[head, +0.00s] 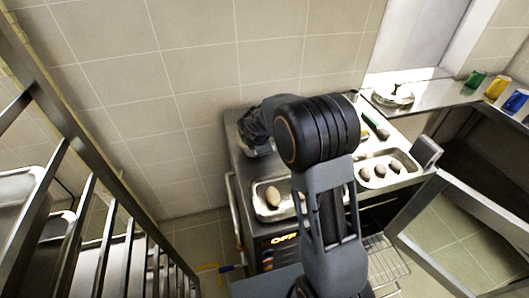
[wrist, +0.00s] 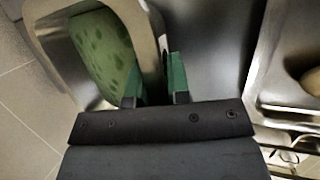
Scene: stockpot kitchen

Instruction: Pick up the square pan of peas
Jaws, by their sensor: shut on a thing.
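The square metal pan (wrist: 148,48) fills the upper left of the wrist view. Green contents, the peas (wrist: 104,52), lie inside it. My gripper (wrist: 155,88) has its two green-padded fingers on either side of the pan's right wall and is shut on it. In the head view my dark gripper (head: 262,122) is over the far left part of the counter. There my arm and gripper hide most of the pan, and the peas cannot be made out.
A tray with a pale oval item (head: 272,197) is nearer on the counter. Another tray (head: 405,160) holds several oval items at right. An open oven door (head: 405,215) stands at right. A metal rack (head: 100,190) is at left. Coloured cups line the right ledge.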

